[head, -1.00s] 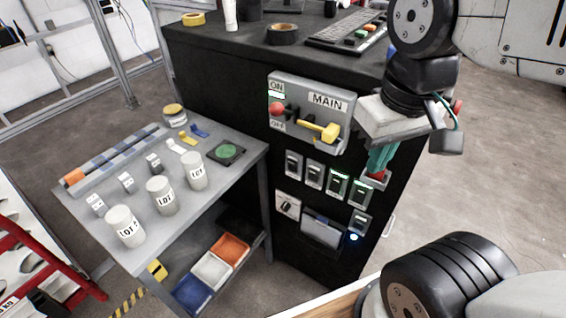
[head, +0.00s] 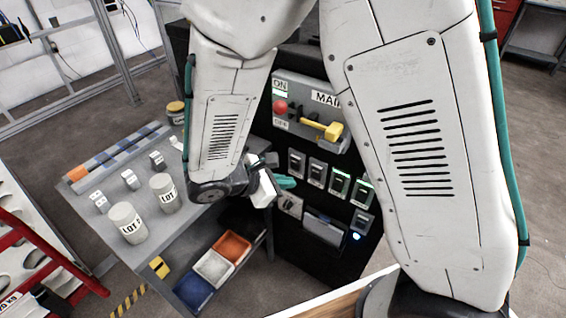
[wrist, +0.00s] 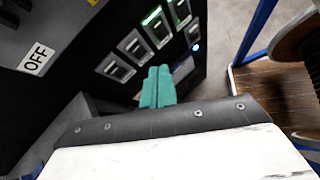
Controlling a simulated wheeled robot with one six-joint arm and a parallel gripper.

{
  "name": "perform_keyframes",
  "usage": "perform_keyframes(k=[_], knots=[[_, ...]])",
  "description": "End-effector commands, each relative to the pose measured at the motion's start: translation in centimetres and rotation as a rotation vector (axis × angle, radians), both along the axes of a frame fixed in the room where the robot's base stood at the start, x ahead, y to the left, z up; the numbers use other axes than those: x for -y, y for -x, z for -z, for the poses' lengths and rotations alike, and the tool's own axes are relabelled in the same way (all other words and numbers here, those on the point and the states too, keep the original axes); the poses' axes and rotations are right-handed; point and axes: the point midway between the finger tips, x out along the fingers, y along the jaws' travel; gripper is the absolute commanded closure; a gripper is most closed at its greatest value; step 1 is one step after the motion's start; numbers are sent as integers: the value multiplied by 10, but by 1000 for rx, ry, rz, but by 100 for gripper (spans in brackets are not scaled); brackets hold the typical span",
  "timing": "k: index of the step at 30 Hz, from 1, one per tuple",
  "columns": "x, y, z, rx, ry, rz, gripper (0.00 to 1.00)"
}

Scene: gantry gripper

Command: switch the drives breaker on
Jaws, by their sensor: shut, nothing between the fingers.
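A row of several breakers is on the black cabinet's front. In the head view the two left breakers, (head: 296,163) and (head: 317,172), show no light. The two right breakers, (head: 340,183) and (head: 362,193), show green lights. I cannot read which one is the drives breaker. The row also shows in the wrist view, with an unlit breaker (wrist: 115,67) nearest the fingers. My gripper (head: 288,182) has teal fingers, pressed together and empty, left of and below the row. In the wrist view the fingers (wrist: 158,86) appear apart from the breakers.
The MAIN switch panel with a yellow lever (head: 333,131) and red knob (head: 281,106) sits above the row. A rotary switch (head: 289,205) and a blue light (head: 356,237) are below. The grey table (head: 95,190) with white LOT jars (head: 163,193) stands left.

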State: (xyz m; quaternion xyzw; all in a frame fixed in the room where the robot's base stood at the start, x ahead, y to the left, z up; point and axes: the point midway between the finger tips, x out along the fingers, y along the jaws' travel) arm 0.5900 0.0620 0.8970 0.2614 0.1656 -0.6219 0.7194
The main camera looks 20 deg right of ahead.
Motion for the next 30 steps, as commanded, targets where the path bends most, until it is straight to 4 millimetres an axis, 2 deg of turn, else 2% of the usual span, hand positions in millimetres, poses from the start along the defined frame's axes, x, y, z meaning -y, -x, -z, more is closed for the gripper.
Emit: perform_keyframes(k=[1, 3, 6, 11, 23, 26, 30], knots=[[-11, -10, 15, -31, 46, -99, 100], [-24, -26, 30, -63, 96, -234, 100], [-42, -47, 44, -95, 153, -398, 100], [-54, -65, 47, -111, 188, -515, 100], [-52, -68, 47, -114, 192, -524, 100], [-45, -73, 52, -115, 192, -522, 100], [-27, -85, 63, -116, 191, -518, 100]])
